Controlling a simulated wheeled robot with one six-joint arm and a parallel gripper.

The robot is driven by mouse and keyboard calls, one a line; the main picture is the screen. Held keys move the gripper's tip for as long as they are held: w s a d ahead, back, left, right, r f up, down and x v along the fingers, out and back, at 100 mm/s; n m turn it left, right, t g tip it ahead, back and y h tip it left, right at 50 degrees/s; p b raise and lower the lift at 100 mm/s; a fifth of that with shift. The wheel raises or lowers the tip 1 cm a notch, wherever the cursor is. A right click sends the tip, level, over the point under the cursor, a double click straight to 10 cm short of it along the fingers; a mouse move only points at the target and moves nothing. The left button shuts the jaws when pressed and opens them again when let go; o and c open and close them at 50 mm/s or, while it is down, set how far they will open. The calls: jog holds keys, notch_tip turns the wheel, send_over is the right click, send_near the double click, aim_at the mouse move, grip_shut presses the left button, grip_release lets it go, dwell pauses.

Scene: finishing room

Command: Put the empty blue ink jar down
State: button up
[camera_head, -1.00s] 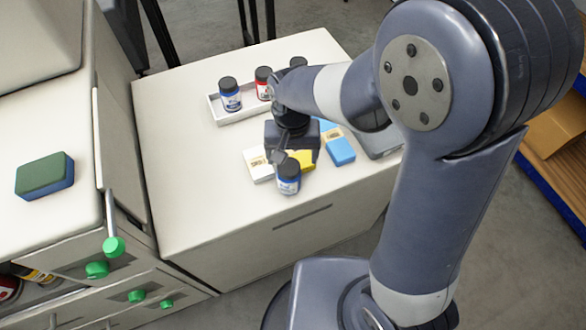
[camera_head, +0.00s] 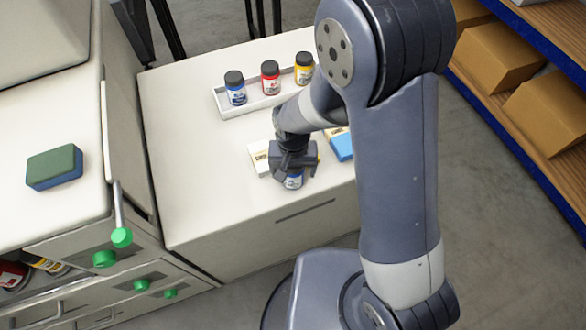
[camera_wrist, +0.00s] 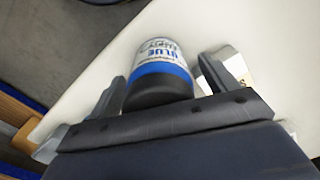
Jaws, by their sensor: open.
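The empty blue ink jar (camera_head: 293,182) stands near the front edge of the white cabinet top (camera_head: 215,200), mostly hidden under my gripper in the head view. In the wrist view the jar (camera_wrist: 162,62) has a black cap, a blue band and a white label reading "BLUE EMPTY". My gripper (camera_head: 293,173) is low over it. In the wrist view its open fingers (camera_wrist: 162,80) lie on either side of the jar, with a gap visible at the right finger. Contact at the left finger is unclear.
Behind, a white tray (camera_head: 226,112) holds a blue jar (camera_head: 236,92), a red jar (camera_head: 270,82) and a yellow jar (camera_head: 304,72). A white box (camera_head: 258,157) and a blue box (camera_head: 341,147) lie beside my gripper. A green-and-blue sponge (camera_head: 54,168) lies left.

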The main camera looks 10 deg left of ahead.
jog(key=shift+c, duration=0.2)
jog(key=c, duration=1.2)
jog(key=shift+o, duration=0.2)
jog(key=shift+r, duration=0.1)
